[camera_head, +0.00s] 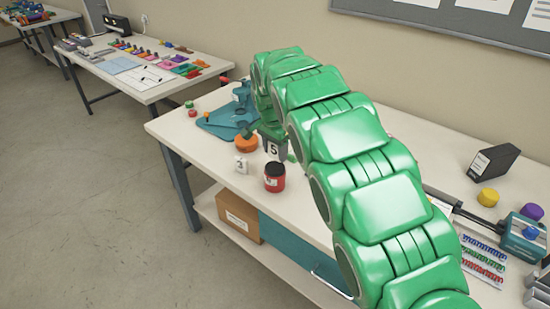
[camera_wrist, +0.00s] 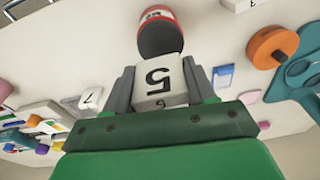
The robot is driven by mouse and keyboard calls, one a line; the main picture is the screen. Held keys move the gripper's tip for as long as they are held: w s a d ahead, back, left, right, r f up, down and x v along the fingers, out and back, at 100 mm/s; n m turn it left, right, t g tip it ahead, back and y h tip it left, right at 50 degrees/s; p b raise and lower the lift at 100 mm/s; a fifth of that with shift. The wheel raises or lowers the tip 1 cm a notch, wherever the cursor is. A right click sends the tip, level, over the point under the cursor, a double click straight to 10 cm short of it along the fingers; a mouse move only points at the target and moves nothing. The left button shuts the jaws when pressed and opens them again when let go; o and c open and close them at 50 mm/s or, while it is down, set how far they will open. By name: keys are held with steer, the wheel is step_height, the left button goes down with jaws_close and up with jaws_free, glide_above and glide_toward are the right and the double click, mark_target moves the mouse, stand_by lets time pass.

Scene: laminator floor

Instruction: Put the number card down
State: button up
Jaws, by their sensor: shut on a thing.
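My gripper (camera_wrist: 159,72) is shut on a white number card (camera_wrist: 160,84) marked 5, with a finger on each side of it. The card is a thick, block-like piece, and part of a second marking shows on its lower face in the wrist view. In the head view the held card (camera_head: 273,148) is over the white table (camera_head: 203,158), behind a red jar with a black top (camera_head: 275,179). I cannot tell whether the card touches the table. Another white card (camera_head: 241,164) marked 3 stands left of the jar.
An orange disc (camera_head: 246,143) and a teal piece (camera_head: 225,121) lie close by, left of my gripper. My green arm hides much of the table's middle. A black box (camera_head: 493,162) and a yellow cap (camera_head: 488,197) are at right. Bare tabletop shows near the front left edge.

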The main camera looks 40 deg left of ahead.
mark_target(275, 158)
steer(key=shift+w+a+f, duration=0.2)
steer(key=shift+a+f, duration=0.05)
steer(key=shift+f, duration=1.65)
steer(key=shift+f, duration=0.15)
steer(key=o, duration=1)
steer(key=r, duration=0.4)
steer(key=s+r, duration=0.1)
steer(key=r, duration=0.7)
steer(key=shift+s+d+r, duration=0.1)
steer(key=shift+s+d, duration=0.05)
steer(key=shift+s, duration=0.1)
